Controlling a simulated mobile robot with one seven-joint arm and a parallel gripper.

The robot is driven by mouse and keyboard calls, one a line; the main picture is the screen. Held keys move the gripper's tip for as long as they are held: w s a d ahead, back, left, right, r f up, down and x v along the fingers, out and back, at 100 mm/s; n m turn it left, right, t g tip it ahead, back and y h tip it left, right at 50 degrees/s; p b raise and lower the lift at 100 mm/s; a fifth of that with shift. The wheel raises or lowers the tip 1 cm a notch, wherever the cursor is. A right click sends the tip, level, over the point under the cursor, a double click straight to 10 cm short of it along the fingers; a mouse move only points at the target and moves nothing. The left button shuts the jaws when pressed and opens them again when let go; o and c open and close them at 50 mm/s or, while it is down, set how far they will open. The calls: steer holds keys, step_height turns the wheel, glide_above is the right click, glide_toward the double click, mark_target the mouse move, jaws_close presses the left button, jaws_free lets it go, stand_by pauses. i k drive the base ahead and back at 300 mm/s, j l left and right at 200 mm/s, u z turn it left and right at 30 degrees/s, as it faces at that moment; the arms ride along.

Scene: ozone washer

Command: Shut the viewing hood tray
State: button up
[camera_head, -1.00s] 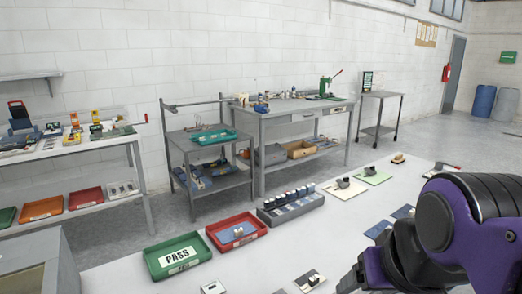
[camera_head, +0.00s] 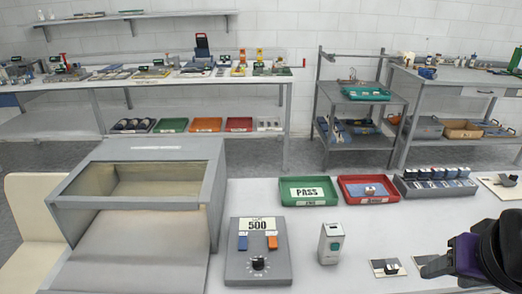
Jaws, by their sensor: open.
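The viewing hood (camera_head: 150,185) is a grey box with a wide window opening, at the left of the near bench. A plain grey panel (camera_head: 140,245) slopes out from below the opening towards me; it may be the tray, but I cannot tell where its edges part from the hood. My gripper (camera_head: 427,268) is at the lower right, at the end of my purple and black arm. It is open, above the bench and well to the right of the hood. Its fingers are small and dark, and nothing shows in them.
A grey control box (camera_head: 259,251) marked 500 stands just right of the hood, then a small white bottle-like unit (camera_head: 331,243). Behind are a green PASS tray (camera_head: 308,203), a red tray (camera_head: 366,199) and a rack (camera_head: 434,187). A cream chair-like panel (camera_head: 30,225) adjoins the hood's left side.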

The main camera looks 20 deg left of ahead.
mark_target(126, 251)
steer(key=u, duration=2.55)
